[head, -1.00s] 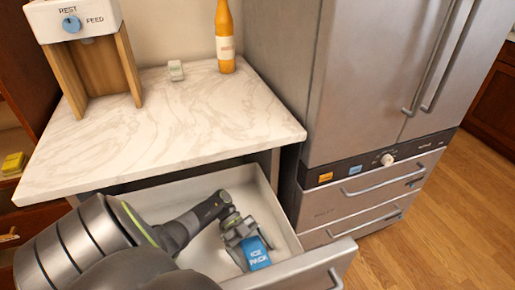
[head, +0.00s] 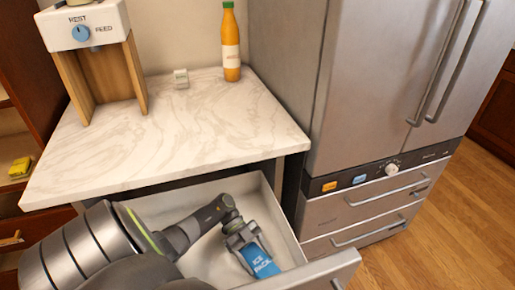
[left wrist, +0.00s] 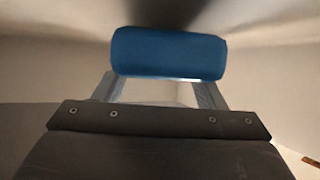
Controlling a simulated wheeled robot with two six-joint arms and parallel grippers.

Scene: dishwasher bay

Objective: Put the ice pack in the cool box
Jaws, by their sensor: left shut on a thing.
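The ice pack (head: 262,265) is a blue block with white lettering, low inside the open drawer (head: 279,220) under the counter. My left gripper (head: 249,246) reaches down into the drawer and is shut on the ice pack. In the left wrist view the ice pack (left wrist: 170,53) lies across the fingertips, between the two grey fingers. I cannot tell whether it touches the drawer floor. No thing that I can clearly name as the cool box shows. My right gripper is not in view.
A steel fridge (head: 375,80) with lower drawers stands at the right. A yellow item (head: 20,167) sits on a shelf at the left.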

